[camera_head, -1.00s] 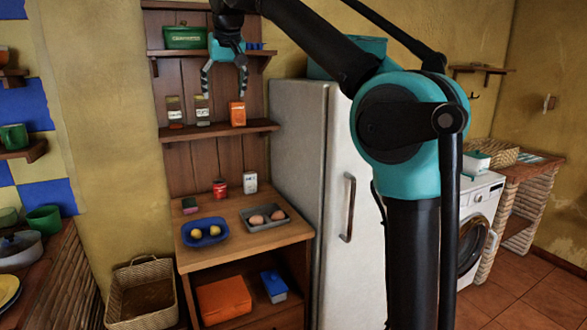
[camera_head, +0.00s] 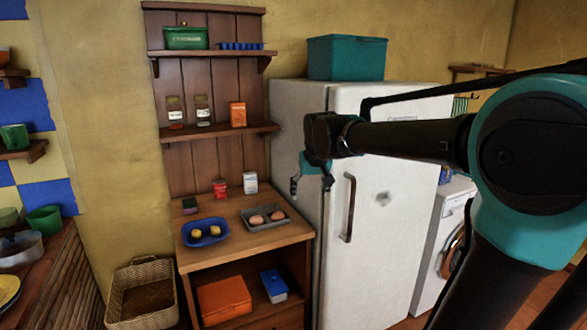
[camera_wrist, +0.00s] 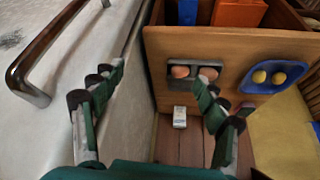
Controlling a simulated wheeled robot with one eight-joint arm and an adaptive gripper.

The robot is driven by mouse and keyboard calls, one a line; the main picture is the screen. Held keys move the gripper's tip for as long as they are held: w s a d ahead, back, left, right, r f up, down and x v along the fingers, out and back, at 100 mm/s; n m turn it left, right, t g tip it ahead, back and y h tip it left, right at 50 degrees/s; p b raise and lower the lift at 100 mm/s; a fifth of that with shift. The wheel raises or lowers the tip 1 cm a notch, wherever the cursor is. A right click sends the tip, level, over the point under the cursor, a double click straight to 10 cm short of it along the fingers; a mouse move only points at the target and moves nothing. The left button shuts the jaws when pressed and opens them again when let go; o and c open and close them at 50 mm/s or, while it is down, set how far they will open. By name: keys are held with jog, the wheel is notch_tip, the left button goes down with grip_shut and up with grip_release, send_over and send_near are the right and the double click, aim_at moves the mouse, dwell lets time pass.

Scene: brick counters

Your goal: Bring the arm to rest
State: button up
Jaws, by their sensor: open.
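My gripper (camera_head: 311,188) is in front of the white fridge (camera_head: 385,200), near its left edge and just left of the handle, with its fingers pointing down. In the wrist view my gripper (camera_wrist: 158,108) shows two dark green fingers spread apart with nothing between them. My arm reaches in from the right side of the head view. The wooden counter (camera_head: 280,242) lies to the left of and below the gripper.
The fridge handle (camera_head: 348,208) stands out close to the gripper. A grey tray (camera_head: 284,222) with brown eggs and a blue plate (camera_head: 223,235) with yellow fruit sit on the counter. A teal box (camera_head: 346,58) stands on the fridge. A wicker basket (camera_head: 141,291) is on the floor.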

jog(key=s+d+f, duration=0.4)
jog(key=s+f, duration=0.3)
jog(key=f, duration=0.1)
jog(key=s+d+f+m, duration=0.1)
jog(key=s+d+f, duration=0.4)
jog(key=s+f, duration=0.2)
jog(key=s+d+f+m+g, duration=0.1)
jog(key=s+d+f, duration=0.3)
jog(key=s+f, duration=0.4)
jog(key=shift+d+f+h, duration=0.35)
jog(key=shift+d+h, duration=0.05)
